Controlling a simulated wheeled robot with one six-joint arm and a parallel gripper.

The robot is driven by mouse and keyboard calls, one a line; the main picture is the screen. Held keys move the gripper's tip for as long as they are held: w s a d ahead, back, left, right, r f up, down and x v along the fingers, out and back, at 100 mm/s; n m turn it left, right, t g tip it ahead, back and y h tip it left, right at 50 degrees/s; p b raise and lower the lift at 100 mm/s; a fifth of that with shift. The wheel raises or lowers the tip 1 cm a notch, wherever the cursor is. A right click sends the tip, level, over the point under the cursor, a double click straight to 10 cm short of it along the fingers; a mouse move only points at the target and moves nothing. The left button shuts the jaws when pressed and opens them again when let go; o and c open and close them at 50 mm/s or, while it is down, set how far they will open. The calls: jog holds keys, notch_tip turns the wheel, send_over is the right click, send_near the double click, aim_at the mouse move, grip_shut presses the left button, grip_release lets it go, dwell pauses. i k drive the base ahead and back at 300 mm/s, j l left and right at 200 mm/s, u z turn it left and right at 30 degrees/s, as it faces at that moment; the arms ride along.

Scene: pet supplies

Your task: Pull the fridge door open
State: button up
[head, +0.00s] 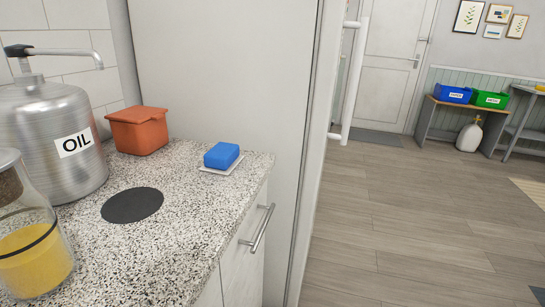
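The fridge (225,70) is a tall, pale cabinet standing just past the end of the counter, seen mostly from its side. Its door (322,120) shows as a narrow strip at the right edge, behind a dark vertical seam, and looks closed. A long white vertical bar handle (354,80) stands out from the door to the right. The door's front face is turned away and mostly hidden. My gripper is not in view.
The speckled counter (165,245) at left holds a steel oil dispenser (45,130), an orange box (138,130), a blue sponge (222,155) and a jar of yellow liquid (30,250). A drawer handle (258,228) juts out. The wooden floor (420,220) at right is open.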

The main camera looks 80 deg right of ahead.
aim_at(332, 23)
jog(key=z, duration=2.7)
